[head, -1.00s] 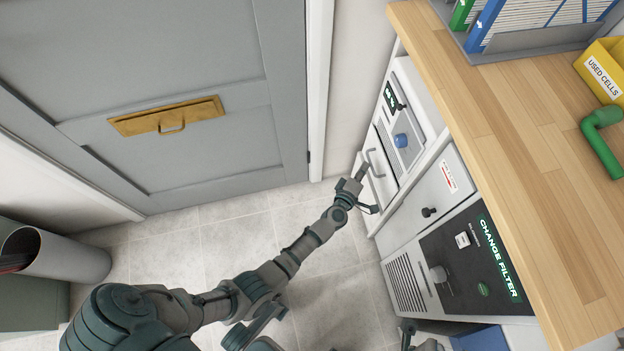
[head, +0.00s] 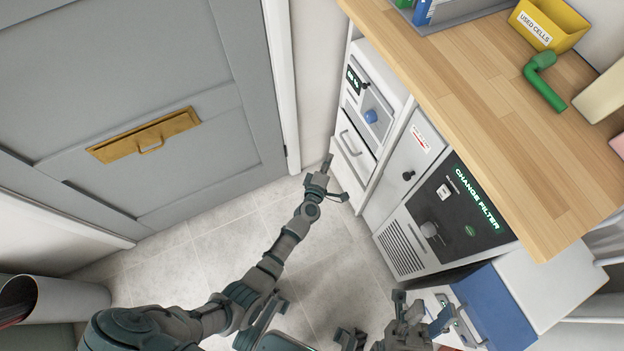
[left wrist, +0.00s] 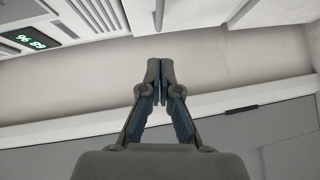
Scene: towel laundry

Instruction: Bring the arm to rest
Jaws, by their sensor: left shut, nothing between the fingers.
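My left arm reaches up from the bottom of the head view. Its gripper (head: 327,165) is in front of the white cabinet's lower left side, a little left of the drawer handle and apart from it. In the left wrist view, the left gripper's fingertips (left wrist: 160,72) meet with nothing between them. My right gripper (head: 420,315) is at the bottom of the head view, near the blue and white unit. Whether its fingers are open or shut is unclear.
A white drawer (head: 352,150) with a bar handle looks closed. The wooden worktop (head: 480,110) overhangs the machines at right. A black "CHANGE FILTER" panel (head: 465,215) and a blue-fronted unit (head: 500,310) stand below. A grey door (head: 150,90) is at left. Tiled floor (head: 240,240) lies clear between.

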